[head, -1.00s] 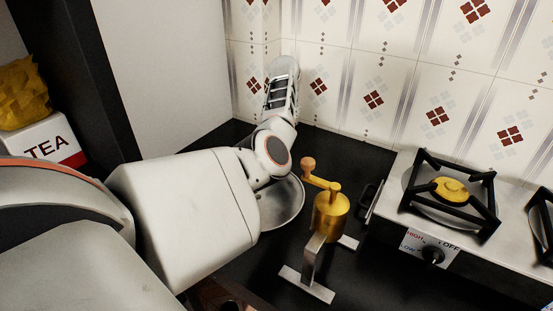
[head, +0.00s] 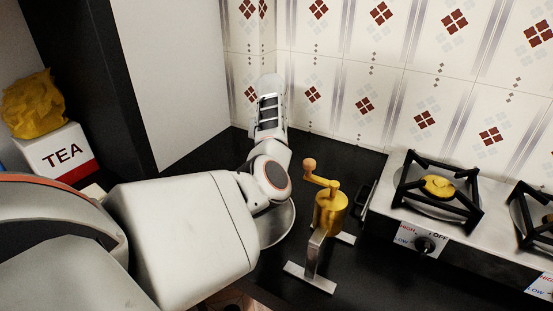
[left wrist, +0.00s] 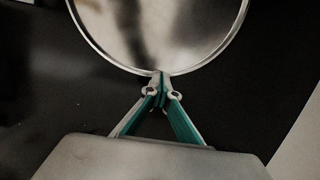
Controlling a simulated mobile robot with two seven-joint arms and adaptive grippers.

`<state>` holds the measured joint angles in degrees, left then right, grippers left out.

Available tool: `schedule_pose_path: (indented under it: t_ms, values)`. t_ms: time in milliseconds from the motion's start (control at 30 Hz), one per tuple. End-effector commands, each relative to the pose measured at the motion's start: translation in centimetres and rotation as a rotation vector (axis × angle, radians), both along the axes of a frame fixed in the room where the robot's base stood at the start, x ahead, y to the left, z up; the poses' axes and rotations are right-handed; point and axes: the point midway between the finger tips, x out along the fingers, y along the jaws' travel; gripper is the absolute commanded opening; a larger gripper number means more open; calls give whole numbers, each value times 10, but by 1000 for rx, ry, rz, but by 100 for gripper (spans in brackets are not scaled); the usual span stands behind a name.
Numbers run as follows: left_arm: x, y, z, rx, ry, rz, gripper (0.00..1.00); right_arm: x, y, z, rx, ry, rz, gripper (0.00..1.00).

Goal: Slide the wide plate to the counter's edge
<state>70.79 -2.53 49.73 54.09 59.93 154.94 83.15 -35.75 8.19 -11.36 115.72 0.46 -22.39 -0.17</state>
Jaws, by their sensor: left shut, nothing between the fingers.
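The wide plate (head: 278,226) is a round, shiny metal plate lying on the dark counter. In the head view my left arm covers much of it. In the left wrist view the plate (left wrist: 160,28) fills the top middle, its rim curving down to my left gripper (left wrist: 161,75). That gripper is shut with nothing held, its fingertips together at the rim; I cannot tell whether they press on it. The gripper's fingertips are hidden in the head view. The counter's front edge shows near the bottom of the head view, beside my arm. My right gripper is not in view.
A brass grinder (head: 330,210) with a crank and a metal stand (head: 311,262) are close right of the plate. The gas stove (head: 375,200) is further right. A tea box (head: 58,152) stands left. The tiled wall closes off the back.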

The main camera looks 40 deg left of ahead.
Motion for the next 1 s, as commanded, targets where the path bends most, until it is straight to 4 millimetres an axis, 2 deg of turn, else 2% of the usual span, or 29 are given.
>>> schedule_pose_path:
  t_ms: [167,600,800,1000]
  values:
    - [4,0,13,-2,-1,0,0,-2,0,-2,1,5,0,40]
    - [24,3,95,-2,-3,-1,0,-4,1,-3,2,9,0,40]
    - [28,5,114,0,-1,0,0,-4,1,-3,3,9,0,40]
    - [28,4,117,0,0,1,0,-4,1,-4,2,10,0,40]
